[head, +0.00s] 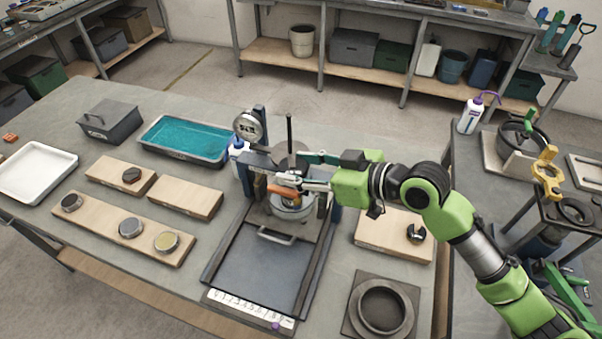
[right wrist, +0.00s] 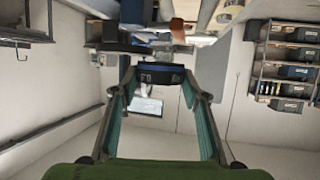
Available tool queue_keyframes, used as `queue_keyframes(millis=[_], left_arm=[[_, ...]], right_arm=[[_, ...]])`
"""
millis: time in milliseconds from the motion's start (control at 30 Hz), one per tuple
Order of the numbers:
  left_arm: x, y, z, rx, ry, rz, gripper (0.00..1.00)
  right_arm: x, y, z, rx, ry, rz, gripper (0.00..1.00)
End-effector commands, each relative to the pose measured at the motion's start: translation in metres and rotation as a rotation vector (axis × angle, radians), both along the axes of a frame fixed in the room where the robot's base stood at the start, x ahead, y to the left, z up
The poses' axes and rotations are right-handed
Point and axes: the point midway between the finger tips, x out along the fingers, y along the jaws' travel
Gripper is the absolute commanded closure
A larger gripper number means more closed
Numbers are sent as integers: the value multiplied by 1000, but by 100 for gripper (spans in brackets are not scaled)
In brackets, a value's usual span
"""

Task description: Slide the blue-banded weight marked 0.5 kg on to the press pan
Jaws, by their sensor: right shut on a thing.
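My right gripper (head: 292,169) reaches in from the right at the top of the press. In the right wrist view its two fingers stand on either side of a dark, blue-banded weight (right wrist: 161,74) with pale marking on its side, only partly legible. The gripper is shut on this weight. In the head view the fingers and press parts largely cover the weight. A grey disc with a dark upright rod (head: 289,130) shows just behind the fingers; I cannot tell whether the weight touches the pan. My left gripper is not in view.
An orange handle (head: 283,190) and a round dial (head: 248,126) are close to the gripper. Wooden boards with slotted weights (head: 131,228) lie left, with a teal-filled tray (head: 187,139) behind. Another board (head: 390,240) lies right. The press's dark front plate (head: 262,270) is bare.

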Motion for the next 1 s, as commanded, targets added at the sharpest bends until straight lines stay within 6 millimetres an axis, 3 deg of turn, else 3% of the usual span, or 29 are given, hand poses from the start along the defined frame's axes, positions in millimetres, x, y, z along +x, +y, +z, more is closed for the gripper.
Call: queue_keyframes(millis=[500, 1000], left_arm=[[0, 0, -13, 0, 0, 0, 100], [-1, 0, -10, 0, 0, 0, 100]], right_arm=[[31, 2, 2, 5, -4, -1, 91], [35, 2, 2, 4, -3, 0, 91]])
